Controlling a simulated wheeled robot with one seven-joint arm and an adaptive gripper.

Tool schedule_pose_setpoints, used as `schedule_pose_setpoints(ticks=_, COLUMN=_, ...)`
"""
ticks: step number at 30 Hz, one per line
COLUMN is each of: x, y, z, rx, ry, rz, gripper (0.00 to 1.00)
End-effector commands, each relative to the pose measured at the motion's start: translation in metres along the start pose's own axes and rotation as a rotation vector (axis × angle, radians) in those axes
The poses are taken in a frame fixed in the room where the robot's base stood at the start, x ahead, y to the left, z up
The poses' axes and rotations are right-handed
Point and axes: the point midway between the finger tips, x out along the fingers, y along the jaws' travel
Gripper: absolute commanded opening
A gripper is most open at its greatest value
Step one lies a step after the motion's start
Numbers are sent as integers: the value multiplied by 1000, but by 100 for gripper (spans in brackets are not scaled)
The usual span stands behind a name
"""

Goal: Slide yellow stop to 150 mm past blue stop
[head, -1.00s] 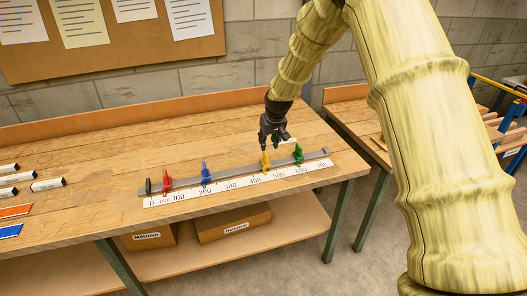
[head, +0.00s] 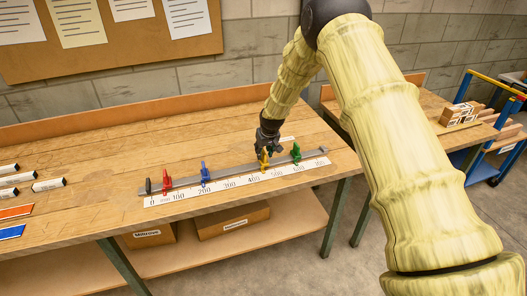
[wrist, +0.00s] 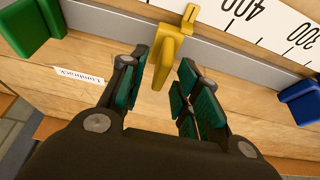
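The yellow stop (head: 264,160) sits on the grey rail (head: 235,170), its pointer between 400 and 500 on the white scale (head: 240,182). The blue stop (head: 205,174) is to its left, near 200. My gripper (head: 267,148) is down at the yellow stop. In the wrist view my gripper (wrist: 163,88) is open, with one finger on each side of the yellow stop (wrist: 163,62). A gap shows on both sides of it. The blue stop (wrist: 300,102) is at the right edge there, and the scale (wrist: 235,22) is at the top.
The green stop (head: 296,152) stands close to the right of the yellow one. The red stop (head: 166,181) and a dark end piece (head: 148,186) are at the rail's left. A small white tag (wrist: 78,75) lies behind the rail. The rail between blue and yellow is clear.

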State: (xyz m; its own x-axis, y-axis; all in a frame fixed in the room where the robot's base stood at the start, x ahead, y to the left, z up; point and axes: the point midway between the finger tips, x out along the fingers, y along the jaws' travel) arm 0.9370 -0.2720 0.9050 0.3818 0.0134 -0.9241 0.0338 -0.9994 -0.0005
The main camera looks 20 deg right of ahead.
Motion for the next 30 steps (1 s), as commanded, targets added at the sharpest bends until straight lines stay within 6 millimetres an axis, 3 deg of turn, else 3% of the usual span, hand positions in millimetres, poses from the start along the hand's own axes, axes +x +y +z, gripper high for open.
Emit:
schedule_pose_setpoints(ticks=16, x=12, y=0, z=0, rx=-1, ry=0, rz=0, gripper=32)
schedule_pose_setpoints(ticks=21, x=12, y=0, z=0, rx=0, ry=0, rz=0, gripper=1)
schedule_pose_setpoints(ticks=30, x=13, y=-3, z=0, rx=-1, ry=0, rz=0, gripper=0)
